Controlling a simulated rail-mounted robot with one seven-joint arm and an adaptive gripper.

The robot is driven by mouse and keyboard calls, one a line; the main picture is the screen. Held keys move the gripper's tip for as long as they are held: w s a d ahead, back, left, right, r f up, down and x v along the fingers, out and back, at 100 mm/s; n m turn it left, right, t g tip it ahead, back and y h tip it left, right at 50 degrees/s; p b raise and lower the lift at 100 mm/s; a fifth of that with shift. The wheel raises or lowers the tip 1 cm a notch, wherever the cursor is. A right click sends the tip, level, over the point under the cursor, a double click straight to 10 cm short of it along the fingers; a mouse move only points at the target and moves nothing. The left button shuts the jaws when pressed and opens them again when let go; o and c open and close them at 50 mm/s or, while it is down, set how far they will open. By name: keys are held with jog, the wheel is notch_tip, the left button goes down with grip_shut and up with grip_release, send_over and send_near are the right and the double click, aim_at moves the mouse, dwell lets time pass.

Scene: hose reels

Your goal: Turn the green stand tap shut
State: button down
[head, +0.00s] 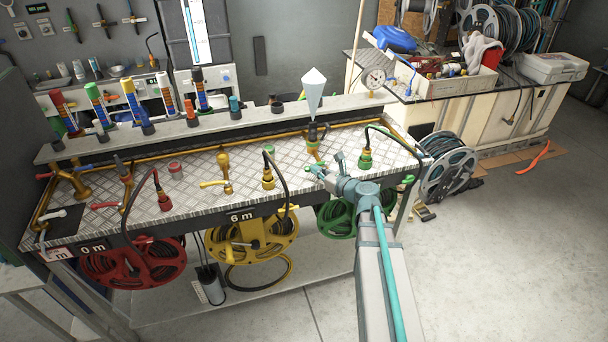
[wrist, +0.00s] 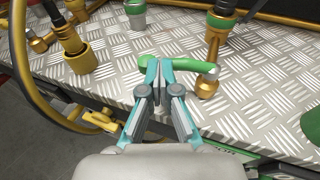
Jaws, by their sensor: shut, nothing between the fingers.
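The green stand tap is a brass stem (head: 313,151) near the back of the checkered plate, under a floating white cone. In the wrist view its brass body (wrist: 207,84) stands right of my fingers. Its green lever (wrist: 192,67) runs left from the body, and the lever's left end shows past my fingers. My gripper (wrist: 159,72) has teal fingertips closed together, with nothing between them. They overlap the lever in this view; whether they touch it I cannot tell. In the head view my gripper (head: 327,171) is just in front of the tap and partly hides the lever.
A yellow-levered tap (head: 223,172) and a yellow hose coupling (head: 267,176) stand to the left. A green coupling (head: 365,158) with a black hose stands at right. Reels hang below the plate's front edge, including a yellow one (head: 285,240). A raised shelf (head: 240,127) runs behind.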

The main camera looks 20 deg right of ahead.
jog(key=shift+w+a, duration=0.45)
jog(key=shift+w, duration=0.25)
jog(key=shift+w+a, duration=0.15)
dwell(0.3)
